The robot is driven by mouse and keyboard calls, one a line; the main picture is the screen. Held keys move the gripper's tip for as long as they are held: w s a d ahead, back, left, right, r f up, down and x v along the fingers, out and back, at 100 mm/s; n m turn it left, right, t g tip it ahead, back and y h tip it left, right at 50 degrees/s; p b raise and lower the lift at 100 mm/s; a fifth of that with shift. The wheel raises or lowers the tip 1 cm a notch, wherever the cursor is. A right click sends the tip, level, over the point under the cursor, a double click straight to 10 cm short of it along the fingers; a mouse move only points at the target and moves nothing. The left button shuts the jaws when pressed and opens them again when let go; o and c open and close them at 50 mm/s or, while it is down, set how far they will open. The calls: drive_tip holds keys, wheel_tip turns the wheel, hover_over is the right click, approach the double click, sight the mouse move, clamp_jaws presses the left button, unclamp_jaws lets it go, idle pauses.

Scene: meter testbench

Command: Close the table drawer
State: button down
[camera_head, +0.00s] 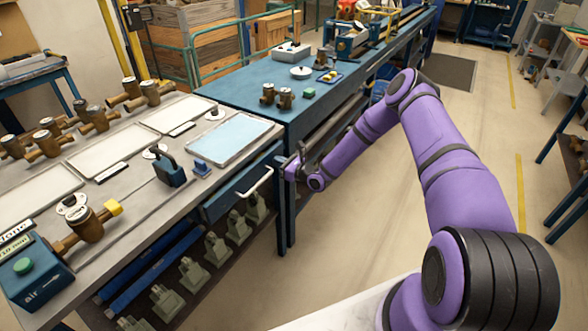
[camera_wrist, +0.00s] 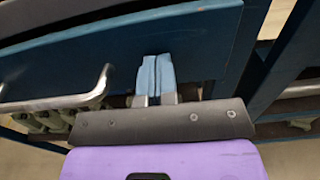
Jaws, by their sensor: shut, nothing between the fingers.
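The table drawer has a dark blue front (camera_head: 222,203) under the right edge of the grey-topped workbench, with a pale metal bar handle (camera_head: 257,183). How far it stands out is hard to tell. In the wrist view the blue drawer front (camera_wrist: 205,45) fills the upper part, and the curved handle (camera_wrist: 65,102) is at the left. My gripper (camera_head: 288,166) is just right of the drawer in the head view. Its light blue fingertips (camera_wrist: 156,72) are together and empty, in front of the drawer face and right of the handle. Contact with the face cannot be told.
The grey-topped workbench (camera_head: 140,210) carries brass meters (camera_head: 85,222) and pale panels. Several grey-green fittings (camera_head: 190,272) sit on the shelf below the drawer. A blue workbench (camera_head: 235,95) adjoins behind. The floor (camera_head: 360,230) to the right is open.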

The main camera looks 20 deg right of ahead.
sight(269, 157)
drive_tip(key=x, duration=0.4)
drive_tip(key=shift+r, duration=0.15)
drive_tip(key=shift+w+a+r, duration=0.1)
drive_tip(key=shift+r, duration=0.05)
